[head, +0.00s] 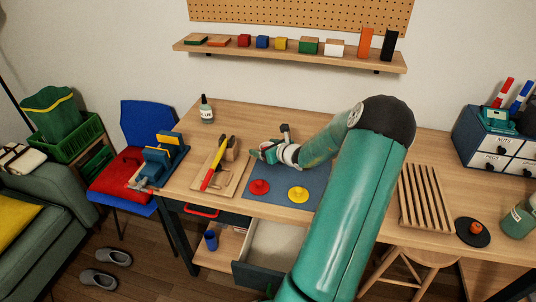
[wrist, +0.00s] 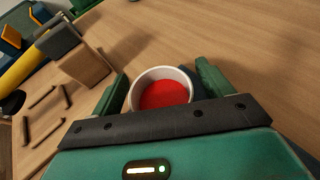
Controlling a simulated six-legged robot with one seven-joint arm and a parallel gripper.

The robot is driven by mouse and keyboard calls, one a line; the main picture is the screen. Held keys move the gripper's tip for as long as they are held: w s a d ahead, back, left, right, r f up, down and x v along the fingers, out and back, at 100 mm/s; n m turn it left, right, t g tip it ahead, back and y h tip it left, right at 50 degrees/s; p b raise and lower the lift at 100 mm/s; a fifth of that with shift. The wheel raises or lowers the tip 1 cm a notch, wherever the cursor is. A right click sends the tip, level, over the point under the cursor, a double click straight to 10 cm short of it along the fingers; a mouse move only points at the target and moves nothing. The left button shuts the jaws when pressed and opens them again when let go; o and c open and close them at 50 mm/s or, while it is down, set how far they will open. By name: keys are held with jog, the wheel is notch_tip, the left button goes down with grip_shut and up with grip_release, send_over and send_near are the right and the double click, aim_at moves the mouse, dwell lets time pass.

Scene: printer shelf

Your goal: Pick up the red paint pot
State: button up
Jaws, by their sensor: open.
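The red paint pot (wrist: 163,94) is a round pot with a pale rim and red paint inside. The pot's near lower side is hidden by the gripper's dark crossbar. In the head view my gripper (head: 267,152) is low over the back of the blue mat, and I cannot make out the pot there.
A red lid-like disc (head: 260,187) and a yellow one (head: 298,194) lie on the blue mat (head: 279,190). A board with a yellow-and-black tool (head: 213,172) and a wooden block (wrist: 84,64) is to the left. A slatted rack (head: 425,198) is right. An open drawer (head: 262,268) juts out below.

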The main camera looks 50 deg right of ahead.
jog(key=shift+w, duration=0.1)
jog(key=shift+c, duration=0.5)
jog(key=c, duration=1.1)
jog(key=shift+o, duration=0.2)
jog(key=shift+r, duration=0.1)
